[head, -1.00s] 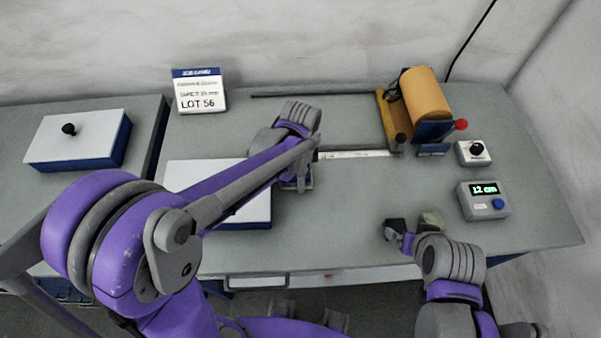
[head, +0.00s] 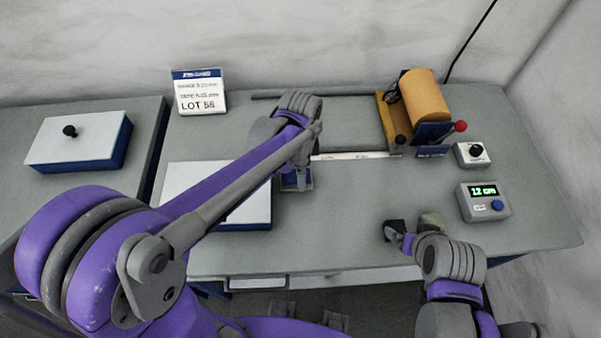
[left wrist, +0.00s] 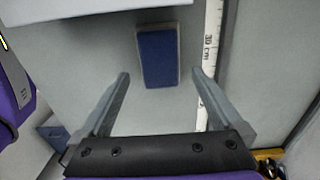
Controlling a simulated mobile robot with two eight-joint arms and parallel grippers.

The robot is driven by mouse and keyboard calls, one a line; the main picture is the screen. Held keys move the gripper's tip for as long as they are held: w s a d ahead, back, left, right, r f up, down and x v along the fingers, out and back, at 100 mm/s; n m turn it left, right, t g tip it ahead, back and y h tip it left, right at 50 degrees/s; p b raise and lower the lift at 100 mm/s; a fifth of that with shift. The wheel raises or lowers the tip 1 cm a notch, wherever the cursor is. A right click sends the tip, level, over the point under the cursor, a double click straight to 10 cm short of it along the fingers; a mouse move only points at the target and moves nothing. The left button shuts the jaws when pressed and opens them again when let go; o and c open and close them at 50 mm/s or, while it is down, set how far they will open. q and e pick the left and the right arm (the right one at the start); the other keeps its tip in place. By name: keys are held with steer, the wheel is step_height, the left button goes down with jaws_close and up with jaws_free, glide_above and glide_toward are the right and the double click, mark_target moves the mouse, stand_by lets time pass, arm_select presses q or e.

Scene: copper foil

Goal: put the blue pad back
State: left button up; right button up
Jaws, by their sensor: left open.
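The blue pad (left wrist: 158,57) lies on the grey bench in the left wrist view, a blue block with a paler edge. In the head view a small blue patch of it (head: 290,182) shows beneath my left wrist; the rest is hidden. My left gripper (left wrist: 160,74) is open and empty. Its fingertips point at the pad's near end, one to each side, with gaps between fingers and pad. My right gripper (head: 413,227) is open and empty over the bench's front right.
A white-topped blue box (head: 245,213) stands left of the pad, partly behind my left arm. A white ruler strip (left wrist: 211,45) lies right of the pad. A copper roll on a stand (head: 424,95), knob box (head: 472,154) and display box (head: 484,202) stand at the right.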

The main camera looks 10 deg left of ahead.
arm_select(q)
step_height(320, 180, up, 8)
steer(key=s+a+f+n+t, duration=0.1)
steer(key=s+a+n, duration=0.1)
steer(key=s+n, duration=0.2)
steer(key=s+a+f+n+t, duration=0.1)
steer(key=s+a+n+t, duration=0.1)
steer(key=s+a+n, duration=0.1)
steer(key=s+a+f+n+t, duration=0.1)
steer(key=s+a+n+t, duration=0.1)
steer(key=s+n, duration=0.3)
steer(key=shift+s+a+n+p, duration=0.1)
steer(key=shift+a+n+p, duration=0.2)
steer(key=shift+n, duration=0.5)
steer(key=shift+s+a+f+n+t, duration=0.15)
steer(key=shift+s+f+n+t, duration=0.2)
steer(key=shift+n, duration=0.25)
